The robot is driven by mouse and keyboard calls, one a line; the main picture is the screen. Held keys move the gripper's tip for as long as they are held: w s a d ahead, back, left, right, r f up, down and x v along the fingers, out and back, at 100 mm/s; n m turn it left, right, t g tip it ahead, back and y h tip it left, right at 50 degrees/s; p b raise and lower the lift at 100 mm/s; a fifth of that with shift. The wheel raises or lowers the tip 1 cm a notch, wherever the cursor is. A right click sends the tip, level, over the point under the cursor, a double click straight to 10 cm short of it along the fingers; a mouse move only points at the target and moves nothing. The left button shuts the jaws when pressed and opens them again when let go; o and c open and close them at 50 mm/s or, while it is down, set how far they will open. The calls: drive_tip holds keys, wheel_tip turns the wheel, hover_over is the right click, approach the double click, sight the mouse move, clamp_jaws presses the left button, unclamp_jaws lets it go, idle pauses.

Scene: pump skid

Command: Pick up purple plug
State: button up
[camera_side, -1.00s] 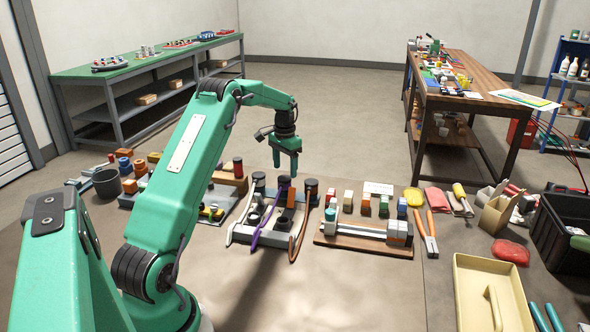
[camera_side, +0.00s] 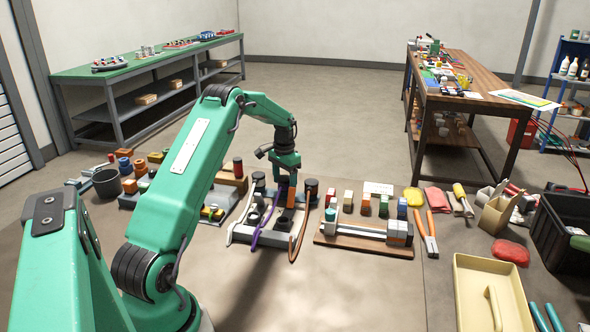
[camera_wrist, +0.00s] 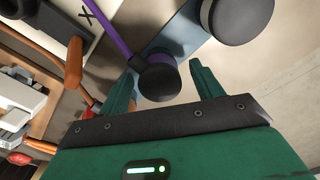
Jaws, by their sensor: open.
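In the wrist view, the purple plug (camera_wrist: 155,62) is a dark round cap with a purple band, joined to a purple cable (camera_wrist: 114,36). It lies between the two green fingers of my gripper (camera_wrist: 164,68), which are open on either side of it. I see no clear contact. In the side view, my gripper (camera_side: 287,183) points down at the back of the pump skid. The purple cable (camera_side: 257,232) runs down the skid's front there, and the plug itself is mostly hidden by the fingers.
Dark cylinders stand close on both sides, one at the right (camera_side: 311,188). An orange cable (camera_side: 298,240) runs beside the purple one. A wooden board with a white rod assembly (camera_side: 362,229) lies to the right, with small coloured blocks (camera_side: 365,203) behind. Open floor lies in front.

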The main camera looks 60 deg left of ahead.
sight(286, 178)
drive_tip(key=c, duration=1.2)
drive_tip(key=shift+r, duration=0.15)
drive_tip(key=shift+r, duration=0.55)
drive_tip(key=r, duration=0.3)
drive_tip(key=shift+w+d+r, duration=0.1)
drive_tip(key=shift+d, duration=0.15)
drive_tip(key=w+d+r, duration=0.1)
drive_tip(key=d+r, duration=0.5)
drive_tip(key=d, duration=0.5)
drive_tip(key=shift+w+r, duration=0.2)
drive_tip(key=shift+r, duration=0.05)
drive_tip(key=shift+s, duration=0.1)
drive_tip(key=s+d+f, duration=0.1)
drive_tip(key=s+d, duration=0.2)
drive_tip(key=s, duration=0.7)
drive_tip(key=shift+s+d+f, duration=0.15)
drive_tip(key=shift+d+f, duration=0.1)
drive_tip(key=shift+d, duration=0.1)
